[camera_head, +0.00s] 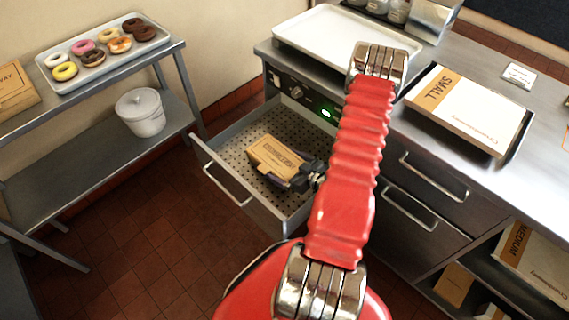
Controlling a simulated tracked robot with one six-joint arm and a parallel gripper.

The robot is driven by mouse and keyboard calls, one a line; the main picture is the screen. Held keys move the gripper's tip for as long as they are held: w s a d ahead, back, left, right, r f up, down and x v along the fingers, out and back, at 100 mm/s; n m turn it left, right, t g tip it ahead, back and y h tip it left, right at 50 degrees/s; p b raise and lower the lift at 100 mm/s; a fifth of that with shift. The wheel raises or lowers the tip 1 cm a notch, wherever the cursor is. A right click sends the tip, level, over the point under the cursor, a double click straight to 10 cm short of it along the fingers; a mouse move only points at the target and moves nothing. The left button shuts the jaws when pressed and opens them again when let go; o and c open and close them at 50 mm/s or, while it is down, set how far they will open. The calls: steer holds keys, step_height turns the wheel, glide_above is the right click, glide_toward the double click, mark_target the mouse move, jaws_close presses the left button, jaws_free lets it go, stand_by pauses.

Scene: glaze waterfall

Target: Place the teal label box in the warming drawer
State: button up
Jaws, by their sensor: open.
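The warming drawer (292,122) is pulled open below the counter and has a perforated floor. A brown cardboard box (272,154) with dark lettering is inside the drawer area, tilted in the picture. No teal shows on its visible face, so I cannot tell whether it is the teal label box. My gripper (297,180) is over the drawer at the box's right end, with its jaws open. I cannot tell whether the jaws touch the box or whether the box lies flat on the drawer floor. My red arm hides the drawer's right side.
A white tray (330,28) and a box marked SMALL (468,105) lie on the counter. A rack at left holds a donut tray (105,70) and a white pot (141,112). The tiled floor before the drawer is clear.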

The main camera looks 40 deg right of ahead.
steer(key=shift+v, duration=5.6)
steer(key=shift+s, duration=0.1)
